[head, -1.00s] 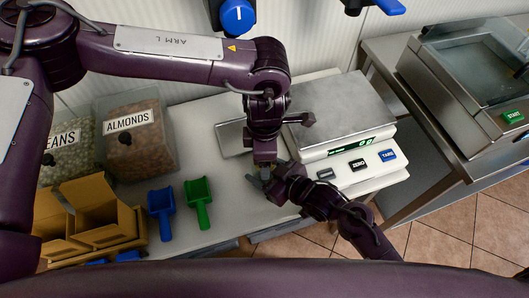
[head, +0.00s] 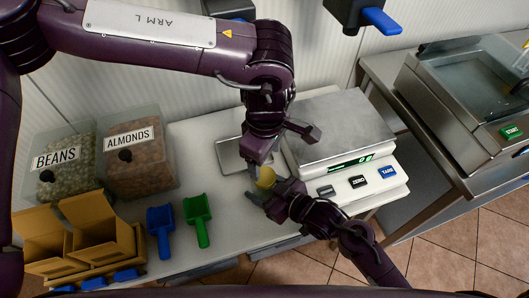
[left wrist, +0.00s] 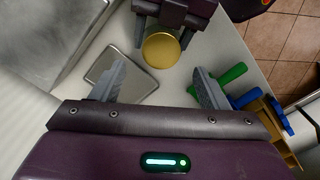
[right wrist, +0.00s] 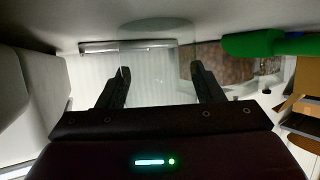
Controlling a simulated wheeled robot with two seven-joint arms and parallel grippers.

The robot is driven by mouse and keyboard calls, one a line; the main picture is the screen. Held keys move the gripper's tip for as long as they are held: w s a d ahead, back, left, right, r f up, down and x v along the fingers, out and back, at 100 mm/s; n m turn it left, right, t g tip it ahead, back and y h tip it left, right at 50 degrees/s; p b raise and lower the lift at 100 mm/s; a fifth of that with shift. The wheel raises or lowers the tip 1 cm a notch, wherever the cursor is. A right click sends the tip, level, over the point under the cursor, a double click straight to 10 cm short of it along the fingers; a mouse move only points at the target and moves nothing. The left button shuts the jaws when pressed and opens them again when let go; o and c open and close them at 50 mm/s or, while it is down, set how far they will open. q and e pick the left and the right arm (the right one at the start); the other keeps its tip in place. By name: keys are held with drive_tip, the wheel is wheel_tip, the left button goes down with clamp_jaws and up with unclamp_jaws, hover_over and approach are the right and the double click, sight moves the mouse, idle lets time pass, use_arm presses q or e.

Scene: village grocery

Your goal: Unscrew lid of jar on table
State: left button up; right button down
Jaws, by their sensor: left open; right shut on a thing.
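The jar's round gold lid (head: 266,177) shows between my two grippers on the white table. It also shows from above in the left wrist view (left wrist: 161,50). My left gripper (left wrist: 163,84) is open and empty, its fingers apart and off to one side of the lid in that view. My right gripper (right wrist: 162,80) is shut on the clear glass jar (right wrist: 156,62), holding its body from the side. The lid sits on the jar as far as I can see; the jar's body is mostly hidden in the head view.
A flat metal tray (head: 229,156) lies beside the jar, and a weighing scale (head: 335,125) stands to the right. Blue (head: 160,222) and green (head: 198,212) scoops, cardboard boxes (head: 103,235) and bins of beans (head: 62,170) and almonds (head: 138,160) are at left.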

sight(264, 176)
use_arm(q)
drive_tip(key=m, duration=0.1)
drive_tip(key=r+m, duration=0.1)
drive_tip(key=shift+a+m, duration=0.1)
drive_tip(key=shift+m, duration=0.6)
drive_tip(key=shift+f, duration=0.25)
wheel_tip(264, 176, down, 7)
drive_tip(key=shift+f, duration=0.2)
drive_tip(key=c, duration=1)
drive_tip(key=n, duration=0.4)
drive_tip(key=shift+n, duration=0.3)
drive_tip(key=n, duration=0.5)
